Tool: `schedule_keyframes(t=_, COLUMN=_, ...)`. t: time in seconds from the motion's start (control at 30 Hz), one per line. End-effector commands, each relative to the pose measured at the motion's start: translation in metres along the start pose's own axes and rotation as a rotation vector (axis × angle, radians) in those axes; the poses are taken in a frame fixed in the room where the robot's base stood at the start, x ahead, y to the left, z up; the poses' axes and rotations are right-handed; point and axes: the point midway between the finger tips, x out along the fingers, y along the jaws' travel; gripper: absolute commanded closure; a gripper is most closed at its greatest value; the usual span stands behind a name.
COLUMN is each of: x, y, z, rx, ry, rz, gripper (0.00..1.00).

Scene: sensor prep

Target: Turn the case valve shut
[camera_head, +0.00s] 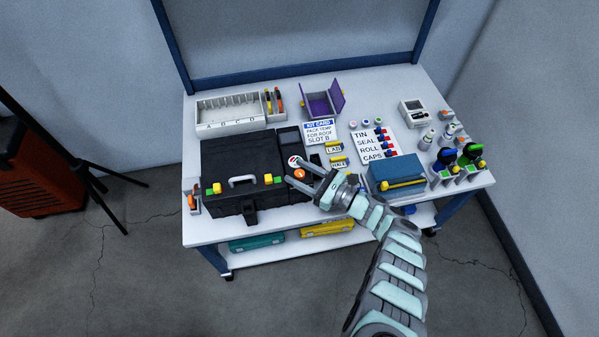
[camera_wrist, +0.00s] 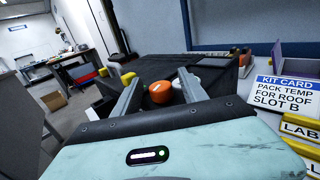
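The black case (camera_head: 240,165) lies closed on the table, with a grey handle and yellow and green latches on its front. An orange round knob (camera_head: 299,174), which looks like the case valve, is at the case's right end. It also shows in the wrist view (camera_wrist: 160,92). My gripper (camera_head: 293,171) is open at that end, its two fingers apart with the knob between them. In the wrist view the fingers (camera_wrist: 160,90) stand left and right of the knob, with gaps visible. I cannot tell how far the knob is turned.
A small white round part (camera_wrist: 178,83) is beside the knob. The kit card (camera_head: 319,131) and the LAB and HALL labels lie right of the case. A blue box (camera_head: 397,174) stands farther right, and an open purple box (camera_head: 320,103) and lettered tray (camera_head: 230,114) are behind.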

Motion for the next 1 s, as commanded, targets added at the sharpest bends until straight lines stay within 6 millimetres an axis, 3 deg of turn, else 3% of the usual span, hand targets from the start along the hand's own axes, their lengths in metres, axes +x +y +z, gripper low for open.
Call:
schedule_keyframes(t=0.6, x=-0.0003, y=-0.0001, z=0.0, rx=0.0, ry=0.0, rz=0.0, gripper=1.0)
schedule_keyframes(t=1.0, x=-0.0004, y=0.0002, z=0.0017, rx=0.002, ry=-0.001, rz=-0.011, gripper=1.0)
